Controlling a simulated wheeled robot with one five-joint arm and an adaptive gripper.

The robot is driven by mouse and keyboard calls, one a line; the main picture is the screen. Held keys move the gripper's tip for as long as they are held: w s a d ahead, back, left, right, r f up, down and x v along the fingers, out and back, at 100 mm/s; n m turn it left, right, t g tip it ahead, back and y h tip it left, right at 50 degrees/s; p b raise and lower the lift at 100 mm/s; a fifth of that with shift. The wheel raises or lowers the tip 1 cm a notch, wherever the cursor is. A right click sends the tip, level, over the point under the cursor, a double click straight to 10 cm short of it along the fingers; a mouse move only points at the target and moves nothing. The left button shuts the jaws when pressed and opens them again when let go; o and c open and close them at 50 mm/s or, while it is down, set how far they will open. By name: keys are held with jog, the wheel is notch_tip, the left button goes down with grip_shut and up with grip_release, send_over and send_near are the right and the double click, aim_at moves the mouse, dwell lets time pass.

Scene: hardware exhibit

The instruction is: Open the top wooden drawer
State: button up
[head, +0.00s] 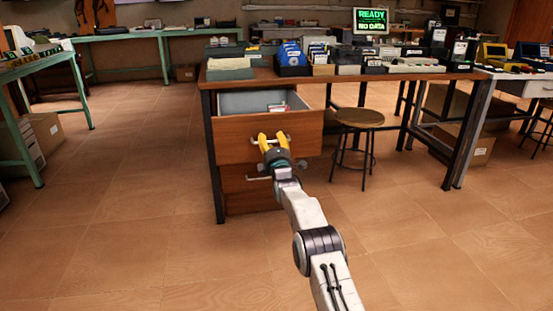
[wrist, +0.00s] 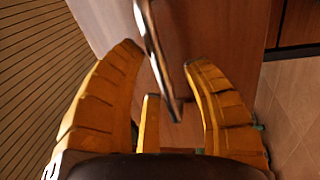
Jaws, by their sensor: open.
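The top wooden drawer (head: 233,146) is pulled out of the desk, and its inside shows papers or folders and a red item. Its metal handle (head: 254,142) runs across the front. My gripper (head: 272,139) is at that handle with its yellow fingers apart. In the wrist view the handle (wrist: 154,52) passes between the spread fingers of my gripper (wrist: 165,57). I cannot tell whether any finger touches it. The lower drawer (head: 236,186) is beneath and looks closed, partly hidden by my arm.
The desk (head: 350,78) carries a grey tray, file boxes and devices. A round stool (head: 359,118) stands right of the drawer. A green table (head: 130,35) stands at the back left. The tiled floor (head: 120,220) to the left and front is clear.

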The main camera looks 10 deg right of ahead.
jog(key=s+f, duration=0.2)
jog(key=s, duration=0.9)
jog(key=shift+s, duration=0.25)
dwell(0.4)
jog(key=shift+f, duration=0.1)
jog(key=s+r+m+g+p, duration=0.4)
jog(key=s+r+p, duration=0.4)
jog(key=r+p, duration=0.3)
jog(key=s+r+m+g+p, duration=0.35)
jog(key=s+r+p, duration=0.5)
jog(key=r, duration=0.45)
jog(key=s+r+m+g+p, duration=0.3)
jog(key=s+p, duration=0.4)
jog(key=s, duration=0.5)
jog(key=s+r+m+g+p, duration=0.3)
jog(key=s+r+p, duration=0.3)
jog(key=s, duration=0.6)
jog(key=s+r+m+g+p, duration=0.3)
jog(key=s+p, duration=0.5)
jog(key=s, duration=0.5)
notch_tip(320, 180, up, 2)
jog(key=shift+r+m, duration=0.1)
jog(key=shift+m, duration=0.65)
